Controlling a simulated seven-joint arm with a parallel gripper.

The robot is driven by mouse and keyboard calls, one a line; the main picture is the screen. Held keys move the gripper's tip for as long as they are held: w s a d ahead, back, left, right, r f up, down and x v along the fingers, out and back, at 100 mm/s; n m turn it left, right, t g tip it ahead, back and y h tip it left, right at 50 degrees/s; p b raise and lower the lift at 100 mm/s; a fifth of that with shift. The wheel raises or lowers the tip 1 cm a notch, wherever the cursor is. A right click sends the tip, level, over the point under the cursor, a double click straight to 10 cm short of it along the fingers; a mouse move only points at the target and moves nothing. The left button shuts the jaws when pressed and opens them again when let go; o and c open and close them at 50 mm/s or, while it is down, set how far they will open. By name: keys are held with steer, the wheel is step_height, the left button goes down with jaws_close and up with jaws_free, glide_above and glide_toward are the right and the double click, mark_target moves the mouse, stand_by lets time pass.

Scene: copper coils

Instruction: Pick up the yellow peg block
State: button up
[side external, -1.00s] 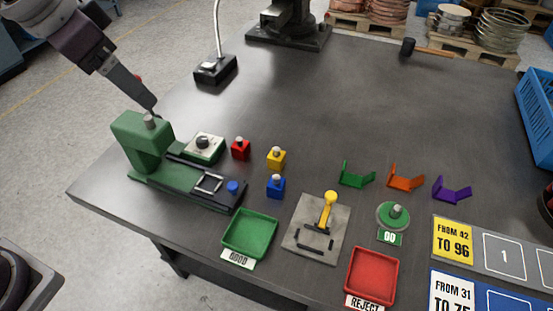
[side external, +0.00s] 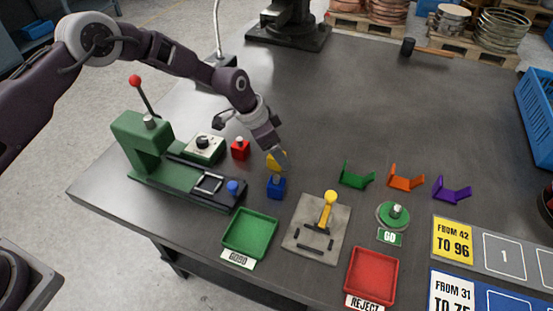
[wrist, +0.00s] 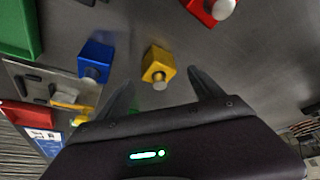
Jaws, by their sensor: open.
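My gripper is open and empty.
The blue peg block (side external: 276,187) stands close in front of the yellow one, and the red peg block (side external: 240,149) to its left. A green press (side external: 150,150) with a red-knobbed lever is further left. Trays, a toggle clamp (side external: 328,205) and coloured brackets lie right.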

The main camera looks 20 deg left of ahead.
steer(key=c, duration=1.7)
steer(key=shift+o, duration=0.2)
step_height(320, 180, up, 10)
steer(key=shift+f, duration=0.1)
